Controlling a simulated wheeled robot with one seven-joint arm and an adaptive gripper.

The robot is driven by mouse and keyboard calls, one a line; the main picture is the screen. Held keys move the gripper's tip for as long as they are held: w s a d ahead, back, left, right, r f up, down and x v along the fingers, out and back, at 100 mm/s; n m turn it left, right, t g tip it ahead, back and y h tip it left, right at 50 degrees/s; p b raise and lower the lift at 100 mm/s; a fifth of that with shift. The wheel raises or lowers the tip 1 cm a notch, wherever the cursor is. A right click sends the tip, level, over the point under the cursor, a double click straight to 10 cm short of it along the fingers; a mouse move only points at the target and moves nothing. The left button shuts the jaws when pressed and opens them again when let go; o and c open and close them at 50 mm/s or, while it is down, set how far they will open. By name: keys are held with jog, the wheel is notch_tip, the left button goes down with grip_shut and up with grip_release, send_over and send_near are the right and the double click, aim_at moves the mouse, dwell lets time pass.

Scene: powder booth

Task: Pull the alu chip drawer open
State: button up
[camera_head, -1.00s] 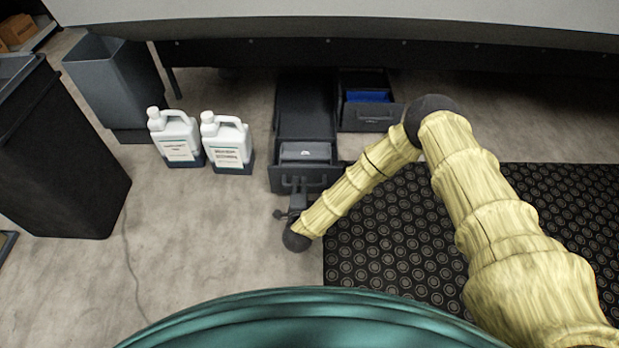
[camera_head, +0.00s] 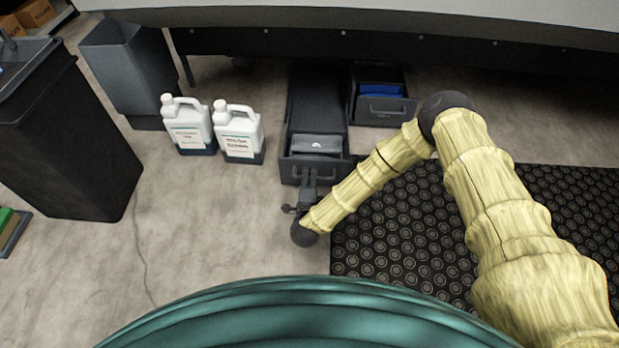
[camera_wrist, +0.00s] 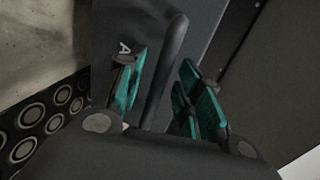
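A long dark grey drawer (camera_head: 318,108) stands far out from under the booth in the head view, with a grey box (camera_head: 316,146) inside near its front. My gripper (camera_head: 309,188) is at the handle on this drawer's front. In the wrist view, the teal fingers of my gripper (camera_wrist: 164,85) stand on either side of the dark bar handle (camera_wrist: 172,50). A gap shows between the left finger and the bar, so the fingers look open around it. A white letter "A" shows on the drawer front (camera_wrist: 118,25); the rest of the label is hidden by the finger.
A second, shorter-drawn drawer (camera_head: 383,107) with blue contents is to the right. Two white jugs (camera_head: 190,125) (camera_head: 238,131) stand on the floor to the left, near grey bins (camera_head: 130,75) (camera_head: 65,150). A black studded mat (camera_head: 400,235) lies under my arm. Floor left of my gripper is clear.

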jog(key=v, duration=1.1)
jog(key=shift+f, duration=0.1)
jog(key=s+d+f+n+g+y+p, duration=0.1)
jog(key=s+d+f+n+g+y, duration=0.1)
jog(key=s+d+n+g, duration=0.5)
jog(key=s+d+f+n+g+y+p, duration=0.1)
jog(key=s+d+f+n+g, duration=0.15)
jog(key=s+n, duration=0.5)
jog(key=s+d+r+n+g+h+p, duration=0.1)
jog(key=s+d+r+n+g, duration=0.15)
jog(key=s+d, duration=0.55)
jog(key=s+d+r+n+g+h+p, duration=0.1)
jog(key=s+d+r+g, duration=0.25)
jog(key=s+d, duration=0.4)
notch_tip(320, 180, up, 37)
jog(key=p, duration=3.7)
jog(key=shift+s+a, duration=0.15)
jog(key=shift+a, duration=0.25)
